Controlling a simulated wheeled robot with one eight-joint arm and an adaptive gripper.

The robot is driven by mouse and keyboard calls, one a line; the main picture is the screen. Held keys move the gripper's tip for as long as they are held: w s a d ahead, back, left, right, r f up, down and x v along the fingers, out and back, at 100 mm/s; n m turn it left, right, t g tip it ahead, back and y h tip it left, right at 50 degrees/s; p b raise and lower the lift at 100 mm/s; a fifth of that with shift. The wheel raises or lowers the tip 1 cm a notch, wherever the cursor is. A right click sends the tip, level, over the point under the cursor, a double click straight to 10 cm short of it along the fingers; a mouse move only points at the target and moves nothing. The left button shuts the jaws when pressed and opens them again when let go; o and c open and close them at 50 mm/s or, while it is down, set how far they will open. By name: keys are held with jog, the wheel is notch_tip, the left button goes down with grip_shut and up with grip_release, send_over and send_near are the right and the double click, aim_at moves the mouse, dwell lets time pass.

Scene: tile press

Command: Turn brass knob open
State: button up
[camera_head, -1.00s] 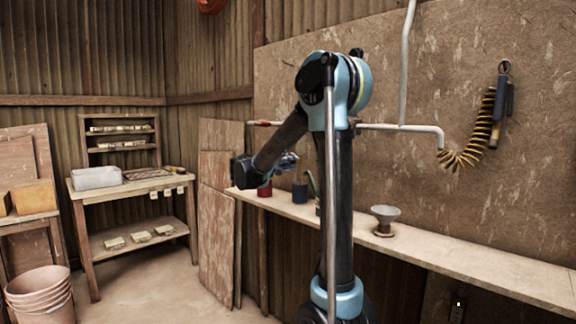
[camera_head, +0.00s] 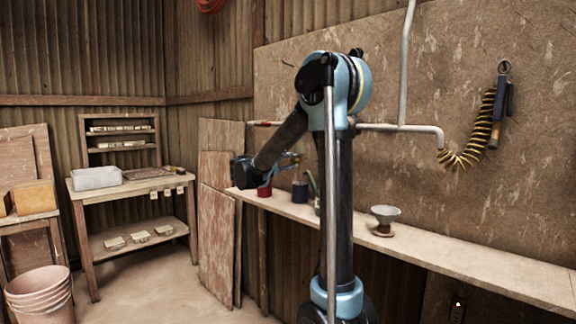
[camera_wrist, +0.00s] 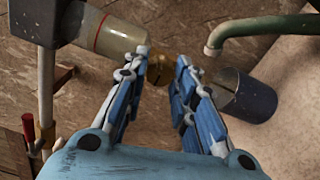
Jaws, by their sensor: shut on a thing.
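The brass knob (camera_wrist: 156,76) is small, round and dull gold in the wrist view, at the end of a clear cylinder (camera_wrist: 112,36) with a red line around it. My gripper (camera_wrist: 161,62) has its two blue-padded fingers on either side of the knob and is shut on it. The left finger covers part of the knob. In the head view my gripper (camera_head: 287,162) is small, above the far part of the wall shelf. The knob cannot be made out there.
A green curved spout (camera_wrist: 262,27) and a dark blue cup (camera_wrist: 248,98) are close to the right finger. In the head view a red cup (camera_head: 264,191) stands on the shelf (camera_head: 470,262) below my wrist.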

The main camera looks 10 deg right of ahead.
jog(key=shift+f, duration=0.15)
jog(key=o, duration=1.1)
jog(key=shift+s+a, duration=0.15)
jog(key=shift+a, duration=0.2)
jog(key=v, duration=1.1)
